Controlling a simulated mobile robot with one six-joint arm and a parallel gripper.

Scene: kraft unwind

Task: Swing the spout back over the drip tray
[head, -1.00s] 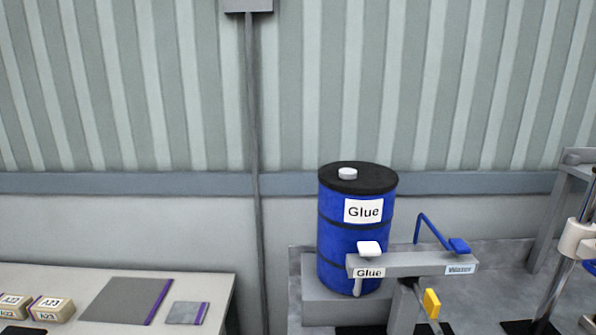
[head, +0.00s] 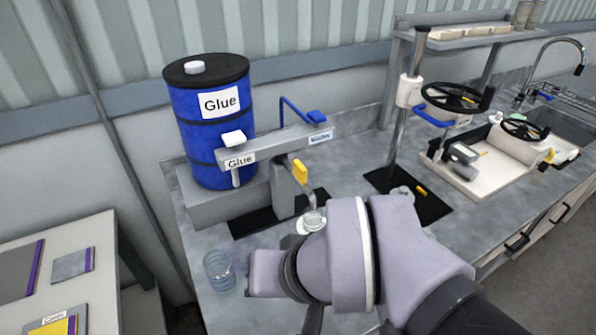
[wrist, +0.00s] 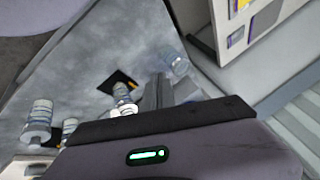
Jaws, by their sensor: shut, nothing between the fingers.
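The spout (head: 309,196) is a thin grey pipe with a yellow lever (head: 300,172), below the grey beam marked Glue and Water. Its lower end is above a small clear jar (head: 313,220) on a white round base. A black drip tray (head: 255,222) lies at the foot of the grey post, partly hidden by it. The spout's end appears at the tray's right front edge; I cannot tell whether it is over it. My gripper (wrist: 158,88) is shut and empty in the wrist view, apart from the spout.
A blue glue drum (head: 215,135) stands behind the beam. An empty glass (head: 219,270) stands on the counter (head: 205,235), left of my arm. A post stands on another black mat (head: 430,208) to the right. A table (head: 100,255) is at left.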

